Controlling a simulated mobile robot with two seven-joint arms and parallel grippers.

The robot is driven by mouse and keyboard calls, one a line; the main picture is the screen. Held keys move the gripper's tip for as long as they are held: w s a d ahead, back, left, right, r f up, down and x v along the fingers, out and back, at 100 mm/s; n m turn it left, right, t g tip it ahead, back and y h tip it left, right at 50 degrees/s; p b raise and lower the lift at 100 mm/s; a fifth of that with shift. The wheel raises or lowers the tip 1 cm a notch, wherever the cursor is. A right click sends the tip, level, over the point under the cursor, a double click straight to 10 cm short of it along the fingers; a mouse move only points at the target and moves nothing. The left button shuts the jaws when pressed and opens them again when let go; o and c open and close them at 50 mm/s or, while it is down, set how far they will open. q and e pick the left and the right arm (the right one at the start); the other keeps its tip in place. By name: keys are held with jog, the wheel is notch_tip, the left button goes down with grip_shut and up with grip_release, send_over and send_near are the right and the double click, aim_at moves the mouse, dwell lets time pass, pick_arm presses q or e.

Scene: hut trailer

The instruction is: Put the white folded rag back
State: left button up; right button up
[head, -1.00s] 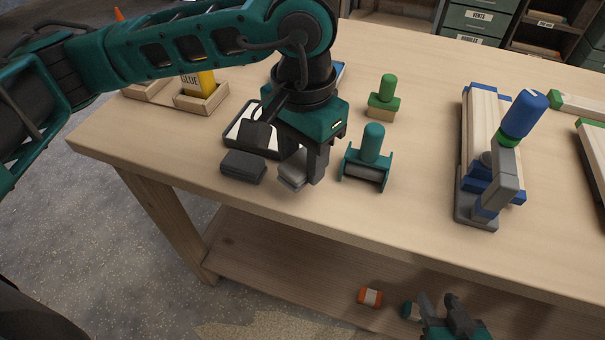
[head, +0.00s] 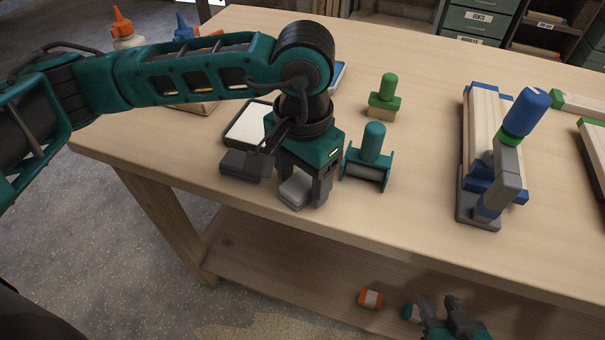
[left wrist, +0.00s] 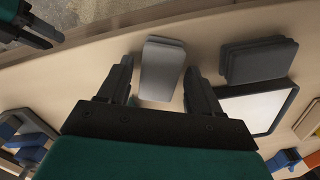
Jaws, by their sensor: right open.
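The white folded rag (head: 297,189) lies flat near the table's front edge, just left of the teal roller-like tool. It also shows in the left wrist view (left wrist: 162,70). My left gripper (head: 301,187) is open, pointing down, with one finger on each side of the rag. In the left wrist view a gap shows between the left finger and the rag; the right finger is close to it. A dark grey folded rag (head: 243,165) lies just left of the gripper. My right gripper (head: 438,306) is open and empty, low in front of the table.
A dark-rimmed white tray (head: 246,125) lies behind the grey rag. The teal tool (head: 369,160) stands close right of my left gripper, with a green-handled block (head: 384,98) behind it. A clamp (head: 500,165) stands further right. An orange-and-white item (head: 370,299) lies on the lower shelf.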

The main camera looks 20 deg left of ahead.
aim_at(303, 181)
pick_arm(q)
jog(key=shift+r, duration=0.15)
jog(key=shift+r+p, duration=0.3)
jog(key=shift+p, duration=0.05)
notch_tip(303, 181, up, 12)
jog(key=shift+f, duration=0.25)
dwell(0.4)
